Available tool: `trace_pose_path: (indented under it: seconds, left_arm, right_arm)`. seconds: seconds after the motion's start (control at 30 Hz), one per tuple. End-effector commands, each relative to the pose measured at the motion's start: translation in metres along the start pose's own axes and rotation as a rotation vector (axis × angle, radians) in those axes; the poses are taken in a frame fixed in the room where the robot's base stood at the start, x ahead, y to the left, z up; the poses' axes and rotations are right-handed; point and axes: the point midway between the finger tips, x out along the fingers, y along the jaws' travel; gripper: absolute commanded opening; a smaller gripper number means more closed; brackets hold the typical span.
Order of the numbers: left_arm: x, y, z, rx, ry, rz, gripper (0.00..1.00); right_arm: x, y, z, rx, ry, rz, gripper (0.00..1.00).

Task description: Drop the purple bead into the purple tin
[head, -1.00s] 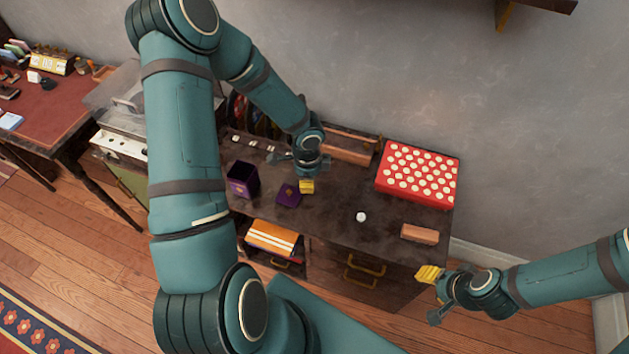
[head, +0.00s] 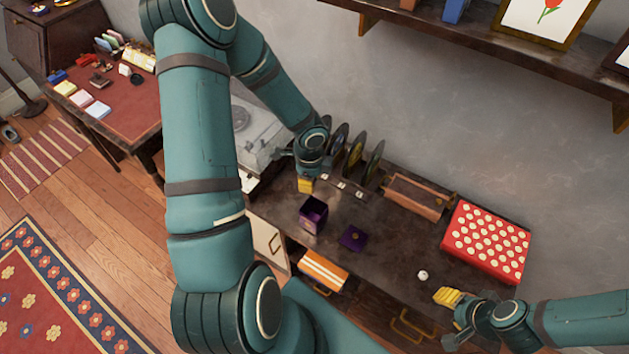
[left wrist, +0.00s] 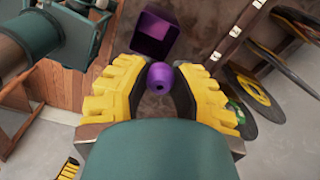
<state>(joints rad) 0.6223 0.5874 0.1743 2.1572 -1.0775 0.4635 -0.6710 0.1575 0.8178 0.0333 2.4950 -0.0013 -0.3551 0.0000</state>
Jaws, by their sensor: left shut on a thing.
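The purple bead (left wrist: 160,76) is a small round bead with a dark hole, pinched between the yellow fingertips of my left gripper (left wrist: 160,80) in the left wrist view. In the head view that gripper (head: 305,186) is just behind the purple tin and the bead cannot be made out. The purple tin (head: 313,215) is a square open box on the dark cabinet; it also shows just beyond the bead in the left wrist view (left wrist: 155,33). My right gripper (head: 449,298) is near the cabinet's front right, with yellow pads; its opening is unclear.
A purple square lid (head: 353,238) lies right of the tin. A white ball (head: 422,275) sits near my right gripper. A red box with white dots (head: 486,242), a brown wooden rack (head: 415,196) and upright discs (head: 355,155) stand along the back. A shelf (head: 480,30) hangs above.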

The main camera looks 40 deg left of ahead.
Motion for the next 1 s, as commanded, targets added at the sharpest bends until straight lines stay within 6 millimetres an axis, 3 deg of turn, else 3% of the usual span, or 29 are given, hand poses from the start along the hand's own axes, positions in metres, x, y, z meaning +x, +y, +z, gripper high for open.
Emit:
trace_pose_path:
  seconds: [0.17,0.63,1.0]
  left_arm:
    - [0.003,0.001,0.002,0.003,0.0,0.001,0.11]
    - [0.053,0.0,0.002,0.001,0.0,0.0,0.11]
    - [0.059,0.0,0.002,0.002,0.0,0.0,0.11]
  right_arm:
    - [-0.002,0.0,0.0,0.001,0.0,0.0,0.47]
    - [0.015,0.006,0.002,0.003,0.001,0.001,0.47]
    - [0.018,0.008,0.003,0.004,0.003,0.001,0.47]
